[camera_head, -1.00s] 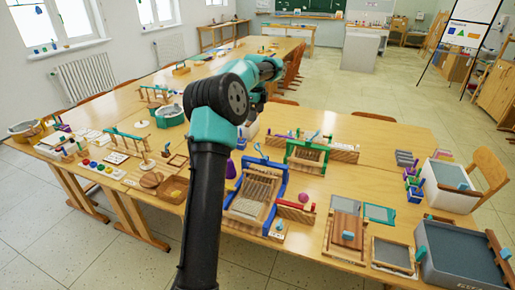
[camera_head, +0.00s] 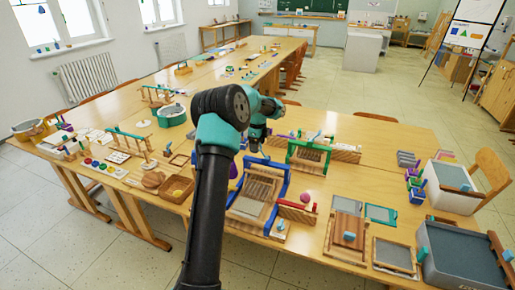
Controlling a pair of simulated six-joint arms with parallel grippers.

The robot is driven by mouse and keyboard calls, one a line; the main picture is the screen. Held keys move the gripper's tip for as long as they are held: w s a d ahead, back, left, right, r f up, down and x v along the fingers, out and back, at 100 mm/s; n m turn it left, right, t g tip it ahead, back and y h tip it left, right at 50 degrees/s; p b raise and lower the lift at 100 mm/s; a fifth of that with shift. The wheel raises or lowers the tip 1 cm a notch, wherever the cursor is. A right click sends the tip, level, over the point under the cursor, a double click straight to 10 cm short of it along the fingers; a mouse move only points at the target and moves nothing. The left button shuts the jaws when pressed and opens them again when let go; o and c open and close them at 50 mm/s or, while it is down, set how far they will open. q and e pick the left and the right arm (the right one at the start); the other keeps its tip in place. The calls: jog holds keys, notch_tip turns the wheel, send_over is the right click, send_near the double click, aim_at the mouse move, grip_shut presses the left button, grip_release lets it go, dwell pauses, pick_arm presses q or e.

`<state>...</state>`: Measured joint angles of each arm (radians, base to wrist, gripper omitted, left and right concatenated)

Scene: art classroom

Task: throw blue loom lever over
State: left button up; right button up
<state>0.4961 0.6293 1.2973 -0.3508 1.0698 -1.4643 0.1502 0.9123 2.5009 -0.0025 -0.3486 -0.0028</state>
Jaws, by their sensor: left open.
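The blue loom (camera_head: 285,190) stands on the near table, with a blue frame and a pale woven panel. Its blue lever (camera_head: 264,156) is at the back edge of the frame, and its upper part is partly hidden by my gripper. My left arm comes up from the bottom centre. My left gripper (camera_head: 257,147) is open and points down just above or at the lever. I cannot tell whether it touches it. My right gripper is not in view.
A green loom (camera_head: 308,155) stands just right of and behind the blue one. A wooden tray (camera_head: 178,190) lies to the left. A pink ball (camera_head: 304,198), frames and a grey bin (camera_head: 460,255) are to the right.

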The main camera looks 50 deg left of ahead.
pick_arm(q)
jog(key=shift+f, duration=0.95)
jog(key=c, duration=1.3)
